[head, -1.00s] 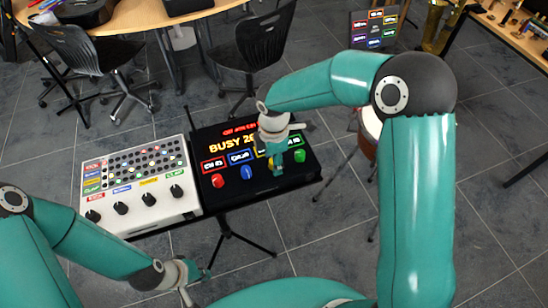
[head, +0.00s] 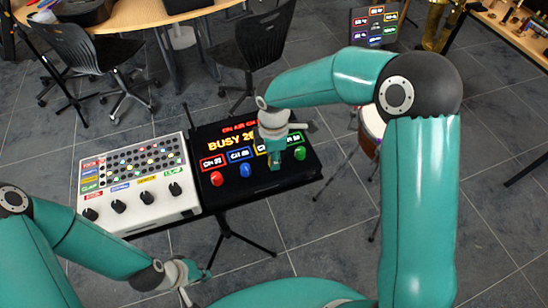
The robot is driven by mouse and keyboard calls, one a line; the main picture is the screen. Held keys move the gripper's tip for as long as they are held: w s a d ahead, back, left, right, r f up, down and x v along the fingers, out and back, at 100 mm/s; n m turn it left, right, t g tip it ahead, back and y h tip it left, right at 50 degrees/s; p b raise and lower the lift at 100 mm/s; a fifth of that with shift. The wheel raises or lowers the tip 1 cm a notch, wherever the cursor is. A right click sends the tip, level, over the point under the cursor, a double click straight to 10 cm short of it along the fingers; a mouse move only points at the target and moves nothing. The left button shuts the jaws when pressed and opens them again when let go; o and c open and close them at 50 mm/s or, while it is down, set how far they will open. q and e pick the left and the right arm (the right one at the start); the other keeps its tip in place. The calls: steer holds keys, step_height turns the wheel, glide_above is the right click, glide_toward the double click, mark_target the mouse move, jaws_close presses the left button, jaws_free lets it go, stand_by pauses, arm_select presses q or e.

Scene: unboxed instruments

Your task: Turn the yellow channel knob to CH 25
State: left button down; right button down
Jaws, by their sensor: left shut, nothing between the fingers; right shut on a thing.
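The black instrument box (head: 312,172) stands on a stand in the middle, with red lit text, a yellow "BUSY" readout (head: 230,141) and coloured channel labels. The red knob (head: 217,178), blue knob (head: 245,170) and green knob (head: 299,153) show along its front. My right gripper (head: 275,160) reaches down between the blue and green knobs and is shut on the yellow knob, which its fingers hide. The yellow label is partly covered, so its channel number cannot be read. My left gripper (head: 192,284) is shut and empty, low and in front of the boxes.
A white mixer box (head: 140,208) with black knobs adjoins the black box on the left. A drum (head: 370,122) stands to the right. A small screen with coloured labels (head: 375,27) is at the back. Chairs and a wooden table lie behind.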

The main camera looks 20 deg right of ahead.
steer(key=m+b, duration=0.2)
steer(key=m, duration=0.2)
steer(key=shift+f+b, duration=0.1)
steer(key=shift+b, duration=0.25)
steer(key=m+b, duration=0.2)
steer(key=m, duration=0.2)
steer(key=shift+m, duration=0.4)
steer(key=m+b, duration=0.2)
steer(key=m, duration=0.2)
steer(key=shift+w+m, duration=0.1)
steer(key=shift+m, duration=0.2)
steer(key=shift+m+b, duration=0.65)
steer(key=shift+m, duration=1.25)
steer(key=c, duration=0.9)
jaws_free()
